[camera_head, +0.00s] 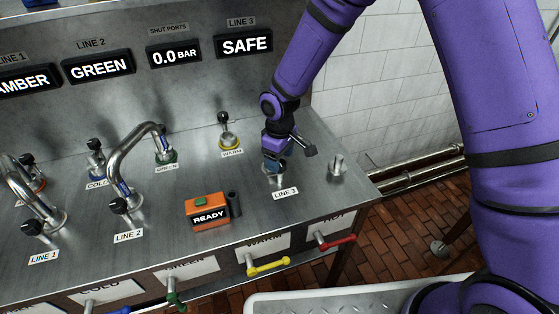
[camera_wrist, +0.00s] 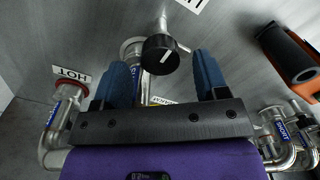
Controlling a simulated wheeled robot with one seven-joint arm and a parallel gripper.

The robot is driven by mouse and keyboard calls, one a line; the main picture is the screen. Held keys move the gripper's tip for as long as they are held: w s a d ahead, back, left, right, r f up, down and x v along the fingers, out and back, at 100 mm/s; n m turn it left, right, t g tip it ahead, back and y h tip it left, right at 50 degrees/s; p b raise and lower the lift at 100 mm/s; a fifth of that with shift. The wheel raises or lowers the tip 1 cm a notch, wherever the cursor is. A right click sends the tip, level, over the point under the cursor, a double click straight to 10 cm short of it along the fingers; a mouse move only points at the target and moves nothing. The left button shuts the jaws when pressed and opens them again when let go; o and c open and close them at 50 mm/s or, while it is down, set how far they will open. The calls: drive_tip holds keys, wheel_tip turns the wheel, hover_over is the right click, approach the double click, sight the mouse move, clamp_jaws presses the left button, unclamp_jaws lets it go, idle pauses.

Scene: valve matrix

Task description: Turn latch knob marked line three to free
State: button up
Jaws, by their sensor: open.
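The line three latch knob (camera_wrist: 160,55) is a round black knob with a white pointer mark, on a metal stem. In the wrist view it lies between my two blue fingertips (camera_wrist: 163,72), with clear space on both sides. My gripper is open and not clamped on it. In the head view my gripper (camera_head: 273,161) is above the metal base (camera_head: 274,180) behind the LINE 3 label (camera_head: 285,193) and hides most of the knob. The LINE 3 display (camera_head: 244,45) reads SAFE.
An orange READY box (camera_head: 207,212) stands left of LINE 3, with a dark cylinder (camera_head: 235,204) beside it. A yellow-ringed WARM valve (camera_head: 229,143) is behind. A metal post (camera_head: 338,165) stands to the right. Yellow (camera_head: 268,266) and red (camera_head: 336,242) handles stick out in front.

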sight(281, 162)
wheel_tip(281, 162, up, 9)
idle(0.3)
drive_tip(key=shift+r, duration=0.1)
drive_tip(key=s+d+r+m+t, duration=0.1)
drive_tip(key=s+d+r+m, duration=0.25)
drive_tip(key=d+r, duration=0.55)
drive_tip(key=s+d+r+m+t, duration=0.2)
drive_tip(key=s+d+r, duration=0.4)
drive_tip(key=r, duration=0.4)
drive_tip(key=s+d+r+m+t, duration=0.1)
drive_tip(key=s+d+r+m, duration=0.1)
drive_tip(key=s+d, duration=0.4)
drive_tip(key=s+d+r+m+t, duration=0.1)
drive_tip(key=s+d+r+m, duration=0.2)
drive_tip(key=s, duration=0.8)
wheel_tip(281, 162, up, 2)
drive_tip(key=d, duration=0.2)
drive_tip(key=shift+d, duration=0.4)
